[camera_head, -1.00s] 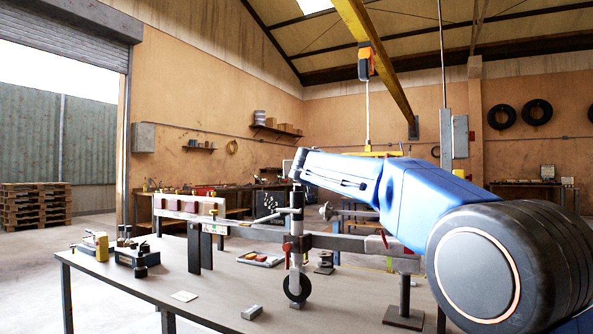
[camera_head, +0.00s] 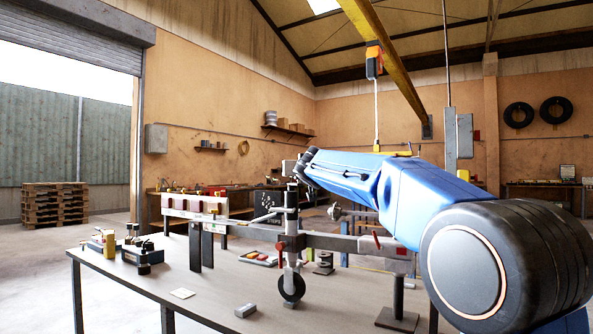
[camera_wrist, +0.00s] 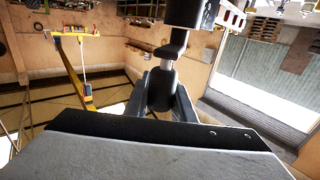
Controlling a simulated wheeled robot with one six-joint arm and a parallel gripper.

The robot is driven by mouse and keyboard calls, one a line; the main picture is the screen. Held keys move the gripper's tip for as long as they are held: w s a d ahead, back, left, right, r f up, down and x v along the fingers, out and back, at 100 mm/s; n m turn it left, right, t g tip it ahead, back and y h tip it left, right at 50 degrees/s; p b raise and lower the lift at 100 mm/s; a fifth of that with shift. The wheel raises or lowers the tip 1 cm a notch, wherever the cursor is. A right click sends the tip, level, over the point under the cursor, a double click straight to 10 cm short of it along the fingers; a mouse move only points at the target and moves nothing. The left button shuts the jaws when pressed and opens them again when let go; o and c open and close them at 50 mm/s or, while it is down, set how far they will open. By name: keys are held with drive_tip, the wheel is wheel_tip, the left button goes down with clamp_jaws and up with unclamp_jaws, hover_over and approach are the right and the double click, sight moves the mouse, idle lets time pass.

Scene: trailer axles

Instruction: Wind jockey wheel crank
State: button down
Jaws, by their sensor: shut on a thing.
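In the wrist view, my gripper (camera_wrist: 161,92) is shut on the crank's black handle (camera_wrist: 160,84), with a finger on each side. In the head view, my gripper (camera_head: 300,168) is at the tube's top, small and partly hidden by my wrist, so the crank's angle is unclear there.
The table (camera_head: 215,290) carries a grey block (camera_head: 245,310), a white card (camera_head: 182,293), a parts tray (camera_head: 258,258) and a black vice-like tool (camera_head: 143,255). A support stand (camera_head: 398,300) is at right. A hoist hook bar (camera_head: 392,152) hangs behind my arm.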

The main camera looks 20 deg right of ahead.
drive_tip(key=shift+w+d+f, duration=0.1)
drive_tip(key=shift+w+f, duration=0.05)
drive_tip(key=shift+f, duration=0.25)
drive_tip(key=c, duration=1.5)
unclamp_jaws()
drive_tip(key=shift+r, duration=0.2)
drive_tip(key=s, duration=0.5)
drive_tip(key=s+a, duration=0.1)
drive_tip(key=s, duration=0.5)
drive_tip(key=s+a, duration=0.1)
drive_tip(key=s, duration=0.5)
drive_tip(key=shift+s, duration=0.2)
